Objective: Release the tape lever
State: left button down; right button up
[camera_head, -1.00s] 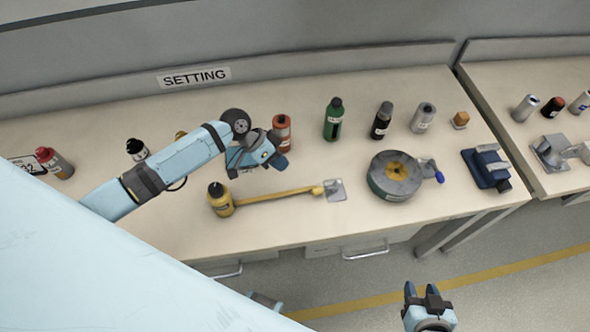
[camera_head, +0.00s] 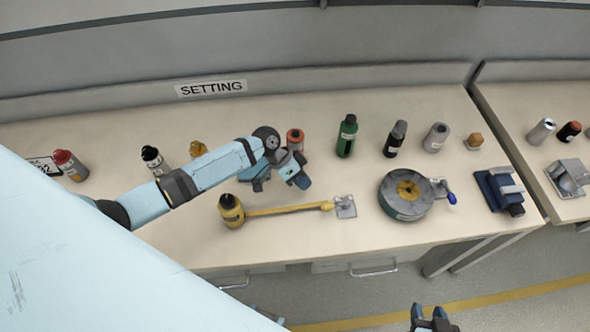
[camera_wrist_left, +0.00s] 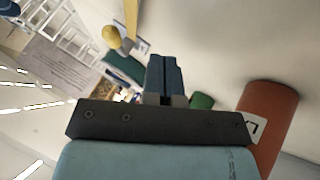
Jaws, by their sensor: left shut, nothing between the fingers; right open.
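A long yellow lever (camera_head: 290,209) lies along the bench. Its left end meets a yellow cylinder with a dark cap (camera_head: 231,211), and its right end is at a small metal plate (camera_head: 345,206). To the right is a round grey drum (camera_head: 405,196) with a yellow hub and a blue-tipped handle (camera_head: 446,193). I cannot tell by looks which is the tape lever. My left gripper (camera_head: 303,182) is shut and empty, above and behind the yellow lever, apart from it. Its closed fingers show in the left wrist view (camera_wrist_left: 165,78). My right gripper (camera_head: 431,313) is open at the bottom edge, off the bench.
A red-orange bottle (camera_head: 295,139) stands close behind my left gripper, and shows at right in the wrist view (camera_wrist_left: 270,122). A green bottle (camera_head: 347,136), a black bottle (camera_head: 395,139) and a blue clamp-like device (camera_head: 499,190) are further right. Bench surface is free before the yellow lever.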

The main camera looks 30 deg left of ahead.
pick_arm(q)
jog(key=x, duration=0.3)
jog(key=shift+d+p, duration=0.3)
jog(key=shift+s+d+r+p, duration=0.35)
jog(key=shift+s+d+p, duration=0.2)
jog(key=shift+s+d, duration=0.4)
jog(key=shift+d, duration=0.2)
jog(key=shift+s+d, duration=0.15)
jog(key=shift+d, duration=0.05)
jog(key=shift+d, duration=0.1)
